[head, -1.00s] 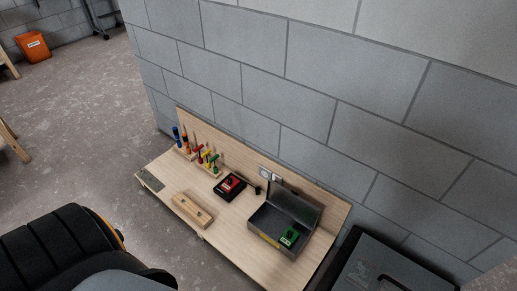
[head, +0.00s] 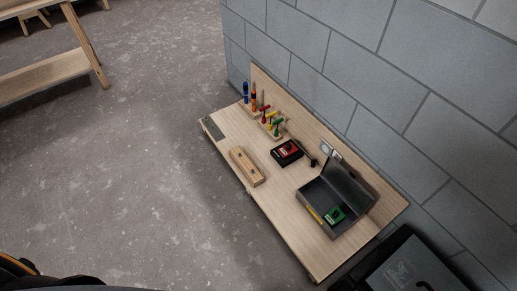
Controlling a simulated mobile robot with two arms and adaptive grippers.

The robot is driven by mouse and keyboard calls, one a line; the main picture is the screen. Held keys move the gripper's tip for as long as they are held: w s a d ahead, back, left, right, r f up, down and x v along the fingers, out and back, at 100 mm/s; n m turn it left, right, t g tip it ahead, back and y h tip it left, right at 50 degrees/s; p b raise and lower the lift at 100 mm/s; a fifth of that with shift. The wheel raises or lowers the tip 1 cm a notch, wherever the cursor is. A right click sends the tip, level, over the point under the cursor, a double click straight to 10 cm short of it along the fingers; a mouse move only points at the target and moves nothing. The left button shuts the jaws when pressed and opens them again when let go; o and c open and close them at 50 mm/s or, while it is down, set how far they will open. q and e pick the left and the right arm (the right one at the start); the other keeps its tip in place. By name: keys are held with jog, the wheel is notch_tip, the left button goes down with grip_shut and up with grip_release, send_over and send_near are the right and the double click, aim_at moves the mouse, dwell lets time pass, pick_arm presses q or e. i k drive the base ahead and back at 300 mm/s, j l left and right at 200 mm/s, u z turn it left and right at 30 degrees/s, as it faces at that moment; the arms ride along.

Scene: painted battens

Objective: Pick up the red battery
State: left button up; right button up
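The red battery (head: 289,147) sits in a black charger-like base (head: 280,157) on the wooden workbench (head: 290,220), near the middle of its back side. A black cord runs from the base toward a socket on the back board. A green battery-like block (head: 334,214) lies inside an open grey metal box (head: 318,191) at the right part of the bench. Neither of my grippers is in the head view.
Screwdrivers and coloured-handled tools stand in wooden racks (head: 271,130) at the bench's back left. A wooden block (head: 246,166) lies near the front edge. A dark case (head: 400,268) stands right of the bench. Open floor (head: 150,170) lies left; another wooden table (head: 45,75) is beyond.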

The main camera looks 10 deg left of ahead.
aim_at(288, 150)
jog(key=z, duration=0.25)
jog(key=i+j+z, duration=0.15)
jog(key=z, duration=0.2)
jog(key=i+j+z, duration=0.1)
jog(key=j+z, duration=0.3)
jog(key=i+j+z, duration=0.1)
jog(key=z, duration=0.25)
jog(key=i+j+z, duration=0.1)
jog(key=j, duration=0.5)
jog(key=i+j+z, duration=0.1)
jog(key=j, duration=0.45)
jog(key=i+j+z, duration=0.1)
jog(key=j, duration=0.5)
